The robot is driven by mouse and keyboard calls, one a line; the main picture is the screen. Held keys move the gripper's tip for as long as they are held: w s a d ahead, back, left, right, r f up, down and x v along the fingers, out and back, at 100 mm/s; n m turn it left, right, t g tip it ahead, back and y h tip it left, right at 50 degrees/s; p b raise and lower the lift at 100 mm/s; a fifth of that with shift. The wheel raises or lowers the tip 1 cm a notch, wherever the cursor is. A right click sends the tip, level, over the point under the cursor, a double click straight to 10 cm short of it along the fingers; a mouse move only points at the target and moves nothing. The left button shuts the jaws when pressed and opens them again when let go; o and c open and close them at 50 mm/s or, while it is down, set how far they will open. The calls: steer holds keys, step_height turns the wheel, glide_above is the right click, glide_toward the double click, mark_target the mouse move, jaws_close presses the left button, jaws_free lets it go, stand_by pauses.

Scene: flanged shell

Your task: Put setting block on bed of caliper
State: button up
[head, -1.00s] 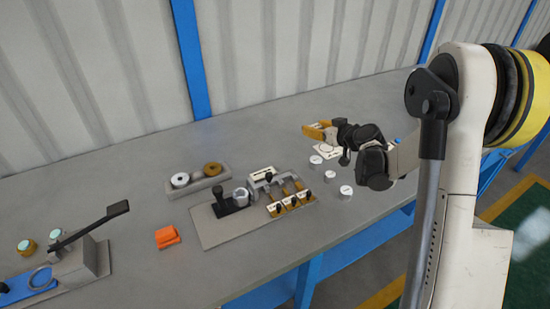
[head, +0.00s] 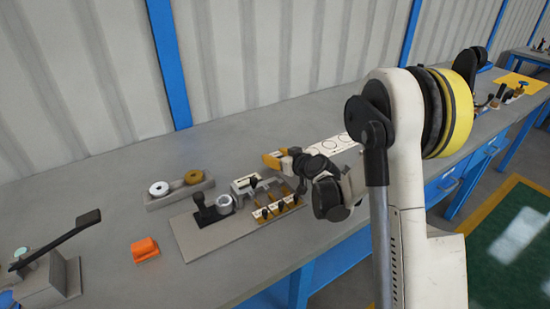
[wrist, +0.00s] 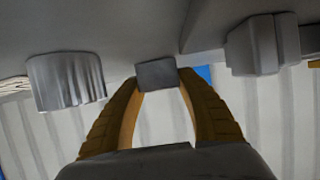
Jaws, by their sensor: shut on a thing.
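My gripper (head: 272,158) has orange-yellow fingers and hangs above the right part of the fixture plate (head: 205,240) in the head view. In the wrist view the fingers (wrist: 157,85) are closed on a small dark grey block (wrist: 156,74), which I take to be the setting block. The block is too small to make out in the head view. A grey device with a white label (head: 245,182) stands on the plate just left of and below my gripper; it may be the caliper, but I cannot tell. Its bed is not clear.
A black clamp (head: 208,210) with a light ring stands on the plate, beside several labelled parts with black knobs (head: 276,207). A tray (head: 180,190) holds two rings. An orange block (head: 145,249) and a lever press (head: 52,275) are at left. A grey cylinder (wrist: 66,82) shows in the wrist view.

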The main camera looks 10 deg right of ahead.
steer(key=shift+f, duration=0.1)
steer(key=o, duration=1.3)
steer(key=shift+c, duration=0.2)
